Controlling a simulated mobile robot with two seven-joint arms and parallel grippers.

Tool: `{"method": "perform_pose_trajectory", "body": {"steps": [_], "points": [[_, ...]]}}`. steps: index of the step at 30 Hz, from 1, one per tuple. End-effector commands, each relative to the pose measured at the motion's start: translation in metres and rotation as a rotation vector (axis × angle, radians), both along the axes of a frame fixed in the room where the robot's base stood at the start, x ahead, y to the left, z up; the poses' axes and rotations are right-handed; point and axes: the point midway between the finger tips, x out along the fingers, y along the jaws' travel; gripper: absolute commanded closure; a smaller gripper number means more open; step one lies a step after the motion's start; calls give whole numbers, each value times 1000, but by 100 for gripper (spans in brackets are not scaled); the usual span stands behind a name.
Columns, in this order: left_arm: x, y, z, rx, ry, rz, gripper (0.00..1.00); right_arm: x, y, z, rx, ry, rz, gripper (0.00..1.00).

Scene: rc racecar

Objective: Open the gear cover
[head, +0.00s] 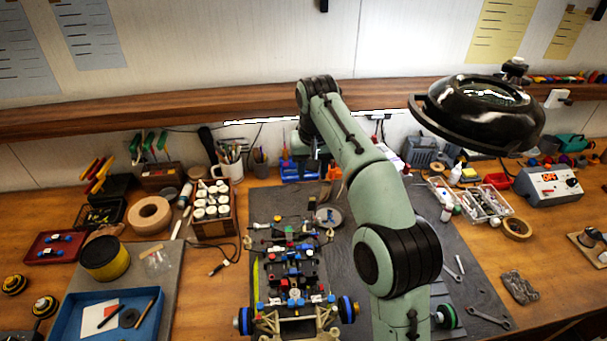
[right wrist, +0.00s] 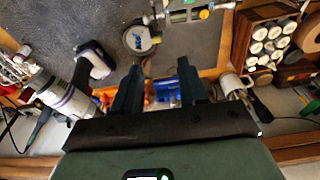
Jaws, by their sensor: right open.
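The RC racecar (head: 290,262) lies on a dark mat in the middle of the bench in the head view, a long open chassis with blue, red and white parts. A round grey piece with a blue patch (head: 327,216) sits at the car's far right end. It also shows in the right wrist view (right wrist: 141,39); I cannot tell whether it is the gear cover. My right gripper (right wrist: 159,66) is open and empty, its two dark fingers apart, beyond the far end of the car. My left gripper is not in view.
A blue bin (head: 299,172) stands at the back near my right gripper. A mug of tools (head: 230,162) and a wooden rack of white jars (head: 212,224) are left of the car. A black lamp (head: 480,112) hangs at upper right. Wrenches (head: 488,318) lie on the mat's right side.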

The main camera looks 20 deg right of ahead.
Motion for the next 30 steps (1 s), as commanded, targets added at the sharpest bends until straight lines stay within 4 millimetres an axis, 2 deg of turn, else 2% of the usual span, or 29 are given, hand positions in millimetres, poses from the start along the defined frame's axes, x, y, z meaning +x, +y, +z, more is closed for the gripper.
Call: {"method": "perform_pose_trajectory", "body": {"steps": [8, 9, 11, 19, 22, 30], "points": [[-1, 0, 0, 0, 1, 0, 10, -2, -1, 1, 0, 0, 0, 57], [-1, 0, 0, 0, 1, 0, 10, -2, -1, 1, 0, 0, 0, 52], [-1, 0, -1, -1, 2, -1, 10, -2, -1, 0, 1, 1, -2, 52], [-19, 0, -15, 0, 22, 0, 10, -16, -12, -28, 6, -29, -34, 52], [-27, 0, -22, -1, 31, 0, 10, -22, -11, -33, -12, -74, -38, 52], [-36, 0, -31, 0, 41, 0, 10, -31, 3, -23, -66, -199, -15, 52]]}}
